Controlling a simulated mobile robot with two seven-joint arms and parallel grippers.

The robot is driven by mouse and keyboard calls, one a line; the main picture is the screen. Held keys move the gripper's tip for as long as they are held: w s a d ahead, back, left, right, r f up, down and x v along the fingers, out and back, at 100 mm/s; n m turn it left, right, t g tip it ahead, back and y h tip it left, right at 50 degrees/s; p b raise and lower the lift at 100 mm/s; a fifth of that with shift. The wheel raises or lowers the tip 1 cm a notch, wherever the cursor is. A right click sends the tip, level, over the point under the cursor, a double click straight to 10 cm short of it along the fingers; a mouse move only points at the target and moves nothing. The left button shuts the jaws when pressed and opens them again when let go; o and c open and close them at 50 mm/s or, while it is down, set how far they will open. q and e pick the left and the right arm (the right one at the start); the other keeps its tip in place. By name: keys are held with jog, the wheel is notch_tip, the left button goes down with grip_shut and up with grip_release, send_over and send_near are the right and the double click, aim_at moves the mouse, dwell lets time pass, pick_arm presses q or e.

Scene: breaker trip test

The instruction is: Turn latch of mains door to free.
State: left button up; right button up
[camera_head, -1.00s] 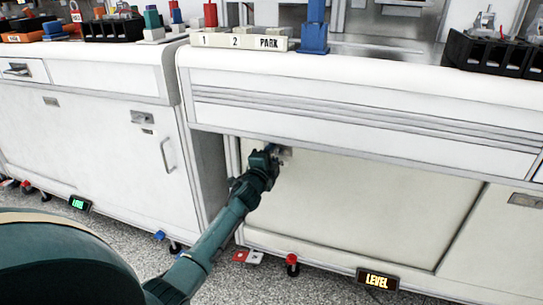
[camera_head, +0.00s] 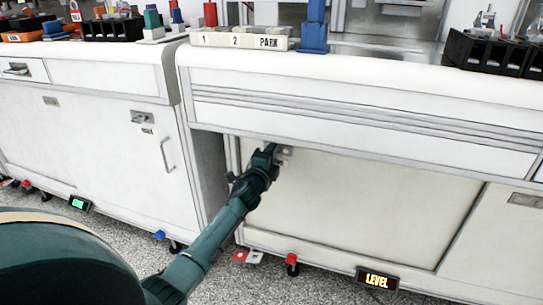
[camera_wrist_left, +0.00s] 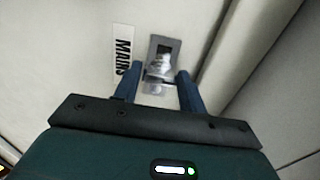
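The mains door (camera_head: 370,205) is the pale cabinet panel under the middle bench, and it looks closed. Its latch is a small metal plate (camera_wrist_left: 164,50) with a dark slot and a shiny lever, beside a MAINS label (camera_wrist_left: 123,53) in the left wrist view. My left gripper (camera_head: 276,152) is at the latch, near the door's upper left corner. In the left wrist view its two dark fingers (camera_wrist_left: 160,76) stand apart, one on each side of the lever. Whether they touch it is hard to tell. The gripper partly hides the latch in the head view. My right gripper is not in view.
The bench edge (camera_head: 350,85) overhangs above the latch. A neighbouring cabinet (camera_head: 90,160) with a latch and a handle stands to the left. A LEVEL sign (camera_head: 377,279) and a red caster (camera_head: 291,260) are low at the front. Speckled floor (camera_head: 270,285) is open before the door.

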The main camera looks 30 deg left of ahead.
pick_arm(q)
jog(key=o, duration=0.3)
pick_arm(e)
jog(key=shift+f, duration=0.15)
pick_arm(q)
jog(key=shift+o, duration=0.2)
jog(key=p+v, duration=0.3)
jog(key=v, duration=1)
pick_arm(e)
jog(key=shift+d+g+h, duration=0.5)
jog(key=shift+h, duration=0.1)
pick_arm(q)
jog(key=shift+d, duration=0.1)
